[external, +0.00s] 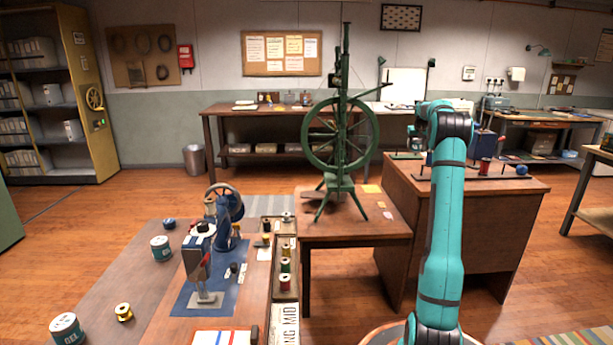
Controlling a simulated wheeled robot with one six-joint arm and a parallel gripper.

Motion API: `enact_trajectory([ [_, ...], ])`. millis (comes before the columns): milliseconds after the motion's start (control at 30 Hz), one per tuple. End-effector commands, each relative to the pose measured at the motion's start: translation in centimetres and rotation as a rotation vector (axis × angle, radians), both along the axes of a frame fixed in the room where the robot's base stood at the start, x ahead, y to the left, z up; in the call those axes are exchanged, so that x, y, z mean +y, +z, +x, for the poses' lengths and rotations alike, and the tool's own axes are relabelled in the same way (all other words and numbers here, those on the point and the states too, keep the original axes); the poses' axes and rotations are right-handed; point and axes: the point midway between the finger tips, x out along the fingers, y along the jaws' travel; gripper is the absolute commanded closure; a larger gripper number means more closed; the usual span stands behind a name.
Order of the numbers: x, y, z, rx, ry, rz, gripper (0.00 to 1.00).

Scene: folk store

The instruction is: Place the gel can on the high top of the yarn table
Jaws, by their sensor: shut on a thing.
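My teal arm rises at the right of the external view. My gripper (417,134) is small and partly hidden by the wrist, over the far left part of the high top. It is shut on a small pale and teal thing (418,145), which looks like a can; its label cannot be read. The high top (500,187) of the yarn table is brown wood, with a red spool (485,165) and a blue yarn ball (522,170) on it. Another can marked GEL (67,329) stands upright on the left table, with a similar can (160,248) further back.
A green spinning wheel (340,140) stands on the lower wooden top (370,228), left of the high top. A sewing machine (225,215) and a tray of spools (286,265) are on the front left table. The high top's front part is clear.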

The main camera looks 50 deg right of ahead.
Motion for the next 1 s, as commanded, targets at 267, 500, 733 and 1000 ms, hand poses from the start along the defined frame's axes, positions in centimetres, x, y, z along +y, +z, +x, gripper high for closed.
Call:
enact_trajectory([
  [267, 0.1, -3.5, 0.0, 0.001, 0.001, 0.002, 0.73],
  [500, 0.1, -6.1, 0.0, 0.0, 0.001, 0.001, 0.73],
  [733, 0.1, -8.1, 0.0, 0.001, 0.001, 0.003, 0.73],
  [1000, 0.1, -10.0, 0.0, 0.0, 0.001, 0.0, 0.73],
])
